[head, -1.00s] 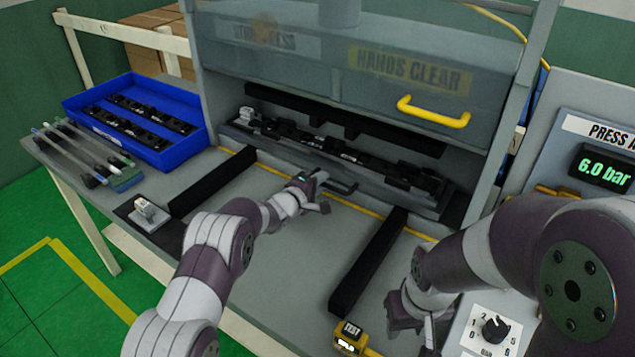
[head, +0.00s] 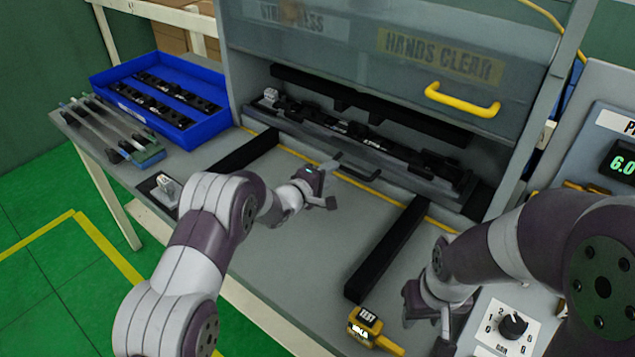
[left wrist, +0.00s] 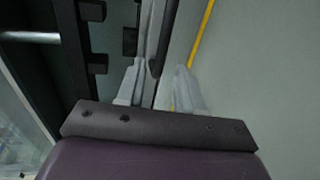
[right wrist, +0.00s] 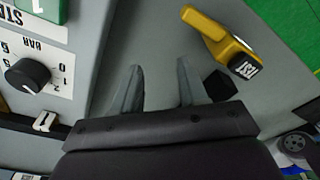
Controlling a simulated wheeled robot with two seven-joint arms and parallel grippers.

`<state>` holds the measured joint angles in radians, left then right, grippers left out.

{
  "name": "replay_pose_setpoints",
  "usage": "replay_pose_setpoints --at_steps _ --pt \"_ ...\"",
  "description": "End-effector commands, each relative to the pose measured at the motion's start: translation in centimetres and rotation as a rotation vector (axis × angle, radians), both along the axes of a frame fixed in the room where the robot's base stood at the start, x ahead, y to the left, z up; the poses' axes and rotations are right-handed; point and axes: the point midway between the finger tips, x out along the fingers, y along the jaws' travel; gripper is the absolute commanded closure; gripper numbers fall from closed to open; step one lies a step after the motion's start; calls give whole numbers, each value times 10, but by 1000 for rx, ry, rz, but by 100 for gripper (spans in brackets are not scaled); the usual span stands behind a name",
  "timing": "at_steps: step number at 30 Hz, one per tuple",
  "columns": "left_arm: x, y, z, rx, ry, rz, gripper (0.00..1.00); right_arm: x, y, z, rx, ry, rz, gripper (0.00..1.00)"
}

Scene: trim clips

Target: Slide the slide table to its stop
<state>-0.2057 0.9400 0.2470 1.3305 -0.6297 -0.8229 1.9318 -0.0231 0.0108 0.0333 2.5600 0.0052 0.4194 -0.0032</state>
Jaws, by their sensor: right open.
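The slide table (head: 300,139) is the long grey plate under the raised guard, inside the press. It carries a row of black trim clips (head: 362,140). Its black handle (head: 357,172) sticks out at the front, over the yellow line. My left gripper (head: 328,186) is in front of the handle, a little to its left. In the left wrist view its fingers (left wrist: 160,88) are apart, with the handle's dark bar (left wrist: 157,62) ahead between them; contact cannot be told. My right gripper (head: 425,312) is open and empty over the front right of the bench; its fingers also show in the right wrist view (right wrist: 158,88).
Two black rails (head: 388,250) lie on the bench. A yellow TEST device (head: 366,328) and a dial panel (head: 507,325) are near my right gripper. A blue tray (head: 160,95) holds clips at left. The guard (head: 400,55) with yellow handle hangs above.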

Motion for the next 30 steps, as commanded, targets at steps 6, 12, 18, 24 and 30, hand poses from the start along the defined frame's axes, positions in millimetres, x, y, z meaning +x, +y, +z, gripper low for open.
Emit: replay_pose_setpoints --at_steps 6,12,18,24,30 --pt "-32 25 8 0 0 1 64 0 0 -4 0 0 0 57" --pt "-46 36 12 -1 -1 0 64 0 0 -5 0 0 0 57" --pt "-48 37 12 0 0 -1 64 0 0 -5 0 0 0 57" --pt "-48 37 12 0 0 -1 64 0 0 -5 0 0 0 57" --pt "-50 50 17 92 -5 30 64 0 0 -4 0 0 0 57"
